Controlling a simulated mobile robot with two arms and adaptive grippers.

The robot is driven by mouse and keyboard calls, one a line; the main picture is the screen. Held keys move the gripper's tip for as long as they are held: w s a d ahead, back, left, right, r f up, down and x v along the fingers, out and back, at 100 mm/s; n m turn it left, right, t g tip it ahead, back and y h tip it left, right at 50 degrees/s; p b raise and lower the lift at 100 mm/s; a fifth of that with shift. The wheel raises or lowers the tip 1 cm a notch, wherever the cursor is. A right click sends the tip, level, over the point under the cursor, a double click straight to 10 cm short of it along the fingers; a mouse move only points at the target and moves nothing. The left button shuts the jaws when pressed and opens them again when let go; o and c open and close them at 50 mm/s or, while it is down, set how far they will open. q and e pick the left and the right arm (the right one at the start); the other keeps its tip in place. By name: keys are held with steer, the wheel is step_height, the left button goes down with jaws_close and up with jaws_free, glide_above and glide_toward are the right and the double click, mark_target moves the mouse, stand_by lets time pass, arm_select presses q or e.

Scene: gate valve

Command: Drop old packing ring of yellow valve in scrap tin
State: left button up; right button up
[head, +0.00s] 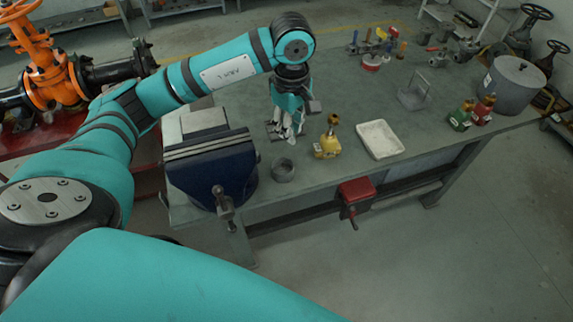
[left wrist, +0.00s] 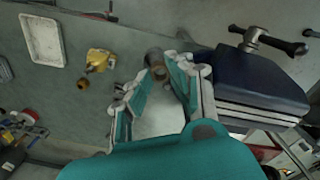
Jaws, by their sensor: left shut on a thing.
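My left gripper (head: 291,135) points down over the bench, just behind the scrap tin and left of the yellow valve. It is shut on a small brownish ring, seemingly the old packing ring (left wrist: 160,73), between the fingertips in the left wrist view. The fingers hide the ring in the head view. The scrap tin, a small round grey open can (head: 283,170), stands near the bench's front edge; it also shows in the left wrist view (left wrist: 154,56), partly behind the fingertips. The yellow valve (head: 326,147) stands upright, also in the left wrist view (left wrist: 98,60). My right gripper is not in view.
A blue vise (head: 212,165) stands close left of the tin. A white tray (head: 380,139) lies right of the yellow valve. Green (head: 461,117) and red (head: 484,109) valves and a lidded grey pot (head: 513,85) are at the right. The bench middle (head: 350,95) is mostly clear.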

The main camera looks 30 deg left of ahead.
arm_select(q)
steer(key=w+a+f+n+b, duration=0.1)
steer(key=w+a+f+n, duration=0.1)
steer(key=f+n, duration=0.5)
steer(key=w+a+f+n+b, duration=0.2)
steer(key=a+f+n, duration=0.3)
steer(key=f, duration=0.4)
steer(key=shift+w+a+f+n, duration=0.25)
steer(key=shift+w+n, duration=0.15)
steer(key=shift+n, duration=0.5)
steer(key=o, duration=0.9)
steer(key=shift+o, duration=0.2)
step_height(320, 180, up, 12)
